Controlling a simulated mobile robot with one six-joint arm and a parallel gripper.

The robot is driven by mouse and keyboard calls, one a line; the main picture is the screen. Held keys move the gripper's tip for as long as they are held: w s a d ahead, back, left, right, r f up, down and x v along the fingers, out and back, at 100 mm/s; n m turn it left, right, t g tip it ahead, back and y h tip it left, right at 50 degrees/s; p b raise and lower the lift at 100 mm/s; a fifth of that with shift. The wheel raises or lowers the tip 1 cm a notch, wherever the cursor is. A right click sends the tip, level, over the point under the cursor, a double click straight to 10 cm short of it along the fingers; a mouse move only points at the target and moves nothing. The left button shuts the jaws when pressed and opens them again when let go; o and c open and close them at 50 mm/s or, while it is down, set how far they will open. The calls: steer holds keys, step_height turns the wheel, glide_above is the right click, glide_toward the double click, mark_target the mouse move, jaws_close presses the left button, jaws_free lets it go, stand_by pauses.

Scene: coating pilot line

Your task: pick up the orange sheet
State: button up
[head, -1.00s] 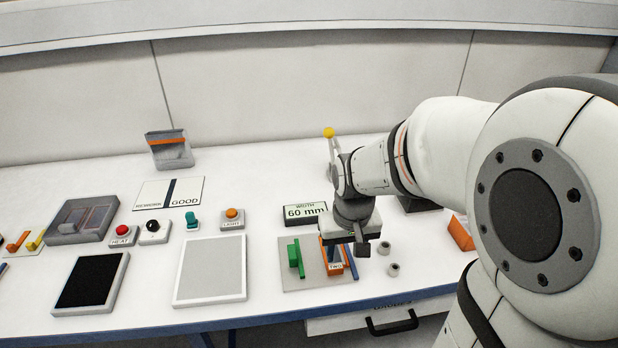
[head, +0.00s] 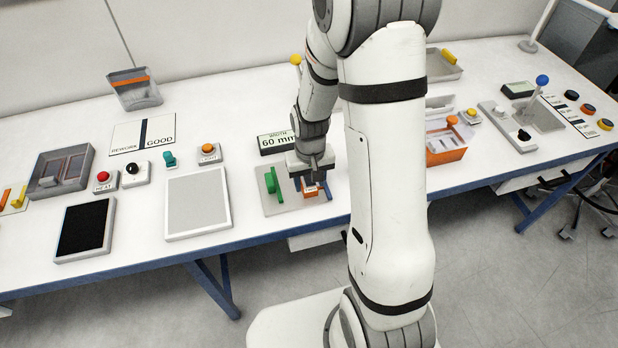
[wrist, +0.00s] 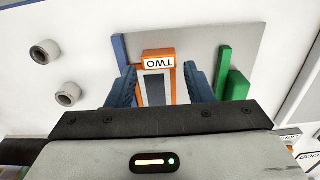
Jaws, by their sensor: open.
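The orange sheet (wrist: 158,85) is an upright orange piece with a white TWO label and a grey middle. It stands on a grey plate (wrist: 200,48) between a blue upright and a green one. In the head view the orange sheet (head: 311,191) is partly hidden under my gripper (head: 312,178). In the wrist view my open gripper (wrist: 160,72) has one dark blue finger on each side of the sheet, with small gaps visible. How far down the fingers reach is hard to tell.
A green upright piece (wrist: 234,82) stands close to one finger, and a blue upright (wrist: 119,52) is near the other. Two small round grey parts (wrist: 45,51) lie beside the plate. A WIDTH 60 mm display (head: 275,143) stands behind. A framed grey panel (head: 198,203) lies left.

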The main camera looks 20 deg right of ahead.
steer(key=shift+f, duration=0.95)
steer(key=shift+c, duration=0.5)
steer(key=c, duration=0.7)
